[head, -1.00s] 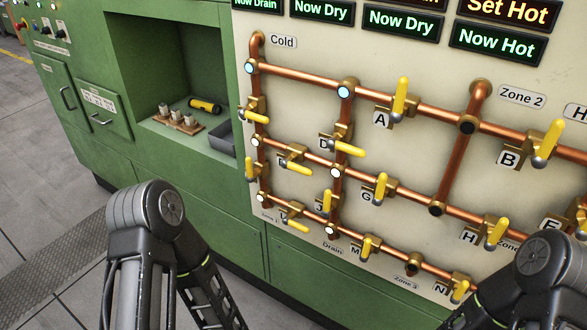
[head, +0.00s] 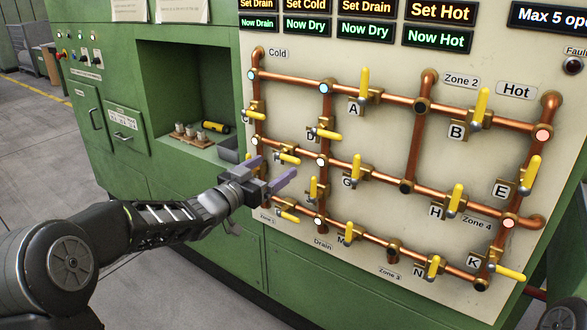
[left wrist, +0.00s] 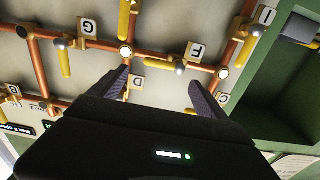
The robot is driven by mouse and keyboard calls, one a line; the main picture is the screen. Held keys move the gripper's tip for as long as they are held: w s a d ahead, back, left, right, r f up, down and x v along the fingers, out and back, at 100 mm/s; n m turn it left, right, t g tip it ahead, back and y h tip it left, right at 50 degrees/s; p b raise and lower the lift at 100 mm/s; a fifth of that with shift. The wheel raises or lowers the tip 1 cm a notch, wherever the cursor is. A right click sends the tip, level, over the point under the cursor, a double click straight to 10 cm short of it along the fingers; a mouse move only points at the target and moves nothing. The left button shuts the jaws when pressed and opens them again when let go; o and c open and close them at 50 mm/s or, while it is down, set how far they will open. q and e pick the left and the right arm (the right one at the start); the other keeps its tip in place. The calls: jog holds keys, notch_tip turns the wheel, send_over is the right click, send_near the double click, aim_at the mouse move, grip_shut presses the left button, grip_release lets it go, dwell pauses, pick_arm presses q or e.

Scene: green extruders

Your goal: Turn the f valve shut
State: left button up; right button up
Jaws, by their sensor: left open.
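The f valve (head: 287,158) sits on the middle copper pipe at the left of the panel. Its yellow handle lies roughly along the pipe, pointing right and slightly down in the head view. The left wrist view shows the f valve (left wrist: 162,65) beside its F label (left wrist: 197,51). My left gripper (head: 269,172) is open and empty, in front of the panel close to this valve. In the left wrist view the handle appears between the two fingertips (left wrist: 158,80); I see no clear contact. My right gripper is out of view.
Neighbouring valves D (head: 325,134), G (head: 356,170) and J (head: 314,188) have protruding yellow handles near my left gripper. A green cabinet recess (head: 180,85) lies left of the panel, with a grey bin (head: 230,148) at its edge. Clear floor lies at the left.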

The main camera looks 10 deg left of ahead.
aim_at(287, 159)
pick_arm(q)
jog(key=shift+f+p+x, duration=0.15)
jog(key=shift+p+x, duration=0.1)
jog(key=shift+x, duration=1.8)
jog(key=shift+f+p+x, duration=0.15)
jog(key=shift+p+x, duration=0.05)
jog(key=shift+x, duration=1.85)
jog(key=shift+a, duration=0.2)
jog(key=shift+c, duration=0.6)
grip_shut()
